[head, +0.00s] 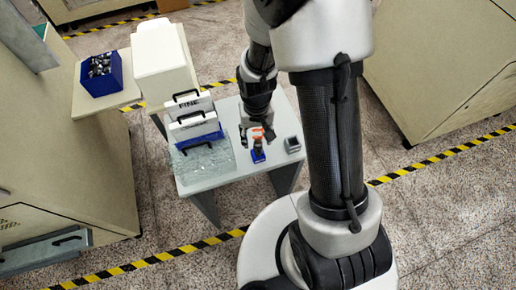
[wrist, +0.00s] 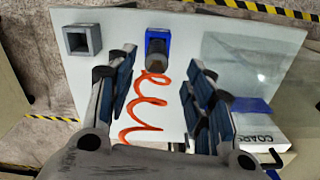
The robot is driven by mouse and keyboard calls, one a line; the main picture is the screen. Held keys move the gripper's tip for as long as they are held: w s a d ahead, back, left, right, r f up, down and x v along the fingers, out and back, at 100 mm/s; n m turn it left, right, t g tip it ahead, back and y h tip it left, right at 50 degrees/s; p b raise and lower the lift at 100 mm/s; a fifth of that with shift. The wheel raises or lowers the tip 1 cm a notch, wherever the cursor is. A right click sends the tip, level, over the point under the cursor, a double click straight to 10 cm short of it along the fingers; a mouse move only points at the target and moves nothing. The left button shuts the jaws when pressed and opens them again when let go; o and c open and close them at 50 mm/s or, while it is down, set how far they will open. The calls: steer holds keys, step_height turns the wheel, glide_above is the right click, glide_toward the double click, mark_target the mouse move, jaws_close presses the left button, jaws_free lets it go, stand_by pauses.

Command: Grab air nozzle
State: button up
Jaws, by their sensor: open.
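The air nozzle (wrist: 157,62) shows in the wrist view as a dark, stubby body at a small blue holder, with an orange coiled hose (wrist: 140,128) running from it toward my wrist. In the head view the blue holder (head: 258,156) stands on the small table, with orange showing above it at my fingers. My gripper (wrist: 158,78) is open, with one finger on each side of the hose and the nozzle near the fingertips between them. I cannot tell whether a finger touches it. My gripper (head: 257,138) partly hides the nozzle in the head view.
A hollow grey square block (wrist: 82,39) stands beside the holder; it also shows in the head view (head: 292,145). White cases with black handles (head: 190,110) and a clear sheet (head: 205,162) are on the table's left. A blue bin (head: 101,75) sits on a ledge farther left.

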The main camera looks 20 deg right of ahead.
mark_target(258, 142)
steer(key=f, duration=0.5)
steer(key=shift+d+f+b, duration=0.1)
steer(key=shift+d+b, duration=0.1)
steer(key=shift+b, duration=0.2)
steer(key=shift+c, duration=0.6)
jaws_close()
